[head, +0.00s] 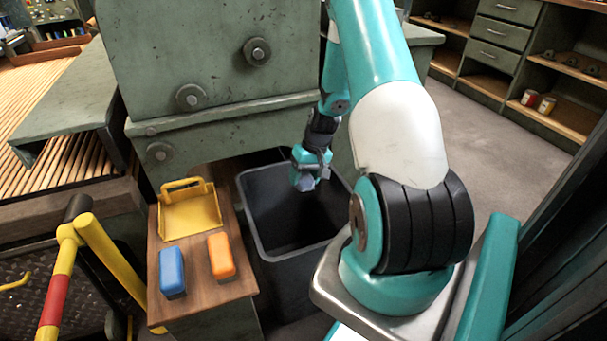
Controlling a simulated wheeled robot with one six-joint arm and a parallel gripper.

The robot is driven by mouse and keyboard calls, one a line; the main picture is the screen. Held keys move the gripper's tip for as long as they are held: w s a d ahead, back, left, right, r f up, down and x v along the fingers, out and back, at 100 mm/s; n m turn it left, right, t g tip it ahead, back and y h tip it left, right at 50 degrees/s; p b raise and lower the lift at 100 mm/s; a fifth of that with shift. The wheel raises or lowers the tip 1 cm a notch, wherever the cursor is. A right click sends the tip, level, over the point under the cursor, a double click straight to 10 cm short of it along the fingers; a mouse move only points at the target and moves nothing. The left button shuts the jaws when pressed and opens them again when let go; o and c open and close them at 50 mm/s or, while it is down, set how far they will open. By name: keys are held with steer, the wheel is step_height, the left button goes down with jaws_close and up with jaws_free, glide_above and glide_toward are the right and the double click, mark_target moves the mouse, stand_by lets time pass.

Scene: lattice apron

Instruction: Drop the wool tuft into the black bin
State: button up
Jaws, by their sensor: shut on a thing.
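The black bin (262,197) stands open on the floor, right of the wooden-topped stand and beside my arm's base. My gripper (307,178) points down over the bin's opening, near its back right part. It is shut on a small greyish thing, which I take for the wool tuft (305,184). The tuft is small and partly hidden by the fingers, so its shape is unclear. The bin's inside is dark, and its right side is partly hidden by my arm.
A wooden-topped stand (205,301) left of the bin holds a yellow tray (190,212), a blue block (172,271) and an orange block (221,256). A green machine housing (215,60) rises behind the bin. A yellow rail (110,262) stands at the left. Open floor (480,150) lies right.

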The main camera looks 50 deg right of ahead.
mark_target(305, 187)
step_height(305, 187, down, 4)
steer(key=b, duration=0.3)
steer(key=shift+f, duration=0.15)
steer(key=o, duration=1)
steer(key=p+v, duration=0.5)
steer(key=v, duration=1.2)
steer(key=shift+r, duration=0.3)
